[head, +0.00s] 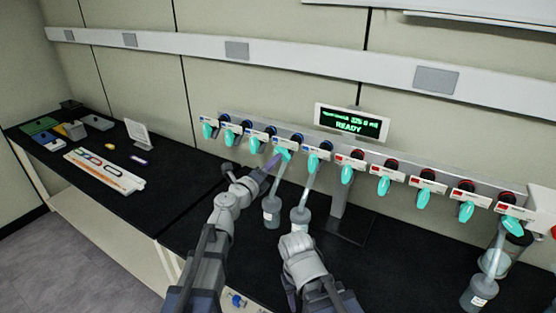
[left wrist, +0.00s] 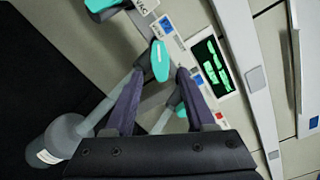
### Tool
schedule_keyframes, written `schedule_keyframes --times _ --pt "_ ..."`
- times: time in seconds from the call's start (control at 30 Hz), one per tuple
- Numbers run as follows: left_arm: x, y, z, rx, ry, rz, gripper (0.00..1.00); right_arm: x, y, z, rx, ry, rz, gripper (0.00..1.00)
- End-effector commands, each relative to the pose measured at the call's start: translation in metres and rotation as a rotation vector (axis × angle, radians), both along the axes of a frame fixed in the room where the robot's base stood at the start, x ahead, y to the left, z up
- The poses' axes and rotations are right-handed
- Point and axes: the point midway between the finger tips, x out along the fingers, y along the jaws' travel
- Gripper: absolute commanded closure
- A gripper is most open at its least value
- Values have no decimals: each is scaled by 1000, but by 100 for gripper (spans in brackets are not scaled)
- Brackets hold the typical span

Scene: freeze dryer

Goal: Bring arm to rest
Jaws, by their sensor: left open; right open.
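My left gripper (head: 274,162) is up at the manifold (head: 335,150) in the head view, close to a teal valve handle (head: 283,154). In the left wrist view its two purple fingers (left wrist: 159,76) are spread, with a teal handle (left wrist: 160,60) showing between them; I cannot tell whether they touch it. My right gripper (head: 295,243) is low in front of the manifold, near the flasks; its fingers are hard to make out. Two grey flasks, one left (head: 271,212) and one right (head: 300,217), hang below the manifold. A flask also shows in the left wrist view (left wrist: 62,138).
A screen (head: 350,123) above the manifold reads READY. Another flask (head: 478,292) hangs at the far right. Several teal handles line the manifold. A white tray (head: 104,170) and small items lie on the left black bench (head: 150,205). The floor at lower left is clear.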

Motion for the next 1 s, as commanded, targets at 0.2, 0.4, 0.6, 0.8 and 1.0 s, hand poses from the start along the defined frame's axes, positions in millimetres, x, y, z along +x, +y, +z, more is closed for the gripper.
schedule_keyframes --times 0.2,0.4,0.6,0.8,1.0 --pt "-26 14 0 0 0 0 45 0 0 0 0 0 0 50" --pt "-26 15 0 0 0 0 45 0 0 0 0 0 0 50" --pt "-30 12 -3 75 -27 -19 45 0 0 0 0 0 0 50" --pt "-58 -6 -34 615 -235 -191 45 0 0 0 0 0 0 50" --pt "-99 -9 -90 1283 -542 -510 45 0 0 0 0 0 0 50"
